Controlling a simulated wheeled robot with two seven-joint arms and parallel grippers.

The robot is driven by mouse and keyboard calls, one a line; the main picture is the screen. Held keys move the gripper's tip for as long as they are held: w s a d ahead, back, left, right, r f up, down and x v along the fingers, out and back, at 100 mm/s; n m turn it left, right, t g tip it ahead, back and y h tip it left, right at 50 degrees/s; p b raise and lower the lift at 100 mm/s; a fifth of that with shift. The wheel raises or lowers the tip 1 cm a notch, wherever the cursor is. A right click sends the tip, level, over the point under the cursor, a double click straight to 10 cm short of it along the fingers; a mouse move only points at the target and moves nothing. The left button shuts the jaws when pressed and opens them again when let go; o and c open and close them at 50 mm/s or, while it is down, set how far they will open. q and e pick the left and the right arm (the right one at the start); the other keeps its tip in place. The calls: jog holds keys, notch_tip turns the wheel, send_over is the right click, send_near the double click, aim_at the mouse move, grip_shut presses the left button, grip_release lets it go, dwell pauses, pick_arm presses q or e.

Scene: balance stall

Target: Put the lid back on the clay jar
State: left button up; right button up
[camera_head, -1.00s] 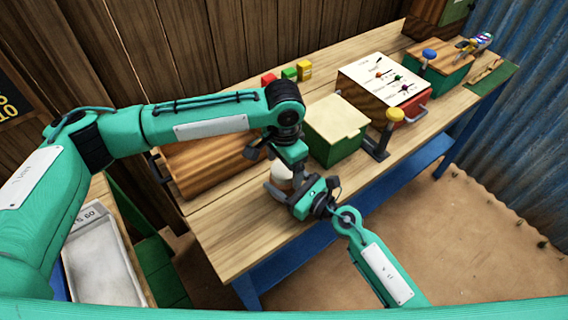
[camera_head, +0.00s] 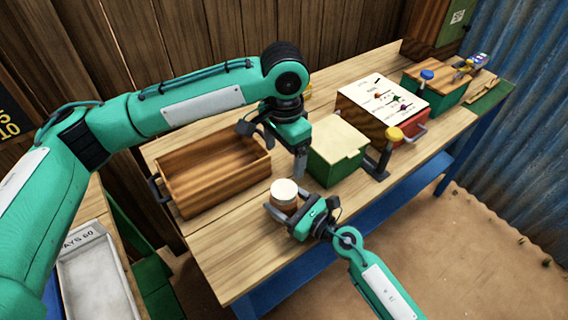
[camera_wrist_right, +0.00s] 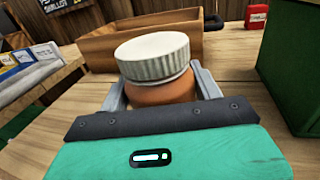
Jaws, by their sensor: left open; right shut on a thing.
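The clay jar (camera_head: 284,203) is orange-brown and stands upright near the front of the table. The white ribbed lid (camera_wrist_right: 153,55) rests on its mouth, roughly level; it also shows in the head view (camera_head: 284,187). A thin pale band shows under the lid's edge, and I cannot tell if it is fully seated. My right gripper (camera_head: 283,204) is shut on the jar's body, one finger on each side, in the right wrist view too (camera_wrist_right: 160,92). My left gripper (camera_head: 300,172) is open and empty, above and behind the jar, apart from the lid.
An open wooden box (camera_head: 215,172) stands behind the jar to the left. A green box with a cream top (camera_head: 337,146) stands right of the jar, close to my left gripper. A yellow-knobbed lever (camera_head: 392,136) stands beyond it. The table's front left is bare.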

dwell(0.3)
jog(key=o, duration=2)
jog(key=shift+c, duration=0.2)
